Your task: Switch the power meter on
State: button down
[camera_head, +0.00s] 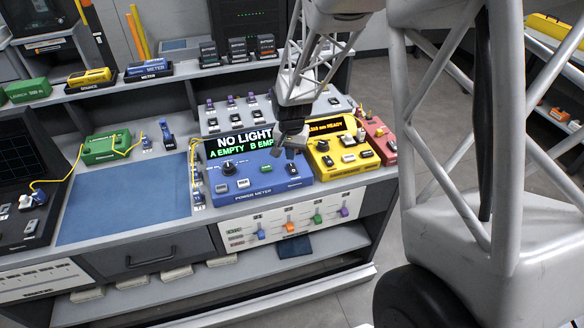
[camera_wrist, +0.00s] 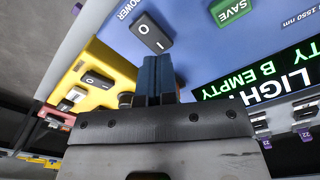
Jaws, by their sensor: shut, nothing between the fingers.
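The blue power meter (camera_head: 262,187) sits on the bench with its front panel facing up. Its display (camera_head: 240,143) is lit and reads "NO LIGHT, A EMPTY B EMPTY". In the wrist view a black rocker switch (camera_wrist: 152,33) marked O and I stands on the blue panel beside the word POWER; it also shows at the panel's right side in the head view (camera_head: 293,170). I cannot tell which way it is tipped. My gripper (camera_head: 289,150) is shut and empty above the meter's right part. Its blue fingertips (camera_wrist: 157,60) appear close to the switch; whether they touch is unclear.
A yellow unit (camera_head: 343,155) with a lit orange display stands right of the meter, and a red unit (camera_head: 377,138) beyond it. A blue mat (camera_head: 125,205) lies to the left, clear. The green SAVE button (camera_wrist: 232,8) is near the switch. A shelf with small units runs behind.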

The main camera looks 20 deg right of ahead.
aim_at(291, 166)
jog(key=shift+r, duration=2.05)
jog(key=shift+s+r, duration=0.15)
jog(key=shift+r, duration=0.05)
jog(key=s+a+r+n+t, duration=0.1)
jog(key=s+a+r+n, duration=0.15)
jog(key=s+r, duration=1.1)
jog(key=s+r+n, duration=0.1)
jog(key=s+r, duration=0.1)
jog(key=s, duration=0.7)
jog(key=s+r+n+t, duration=0.1)
jog(key=s+r+n, duration=0.1)
jog(key=s, duration=0.7)
jog(key=shift+a+r+t, duration=0.3)
jog(key=shift+r, duration=0.15)
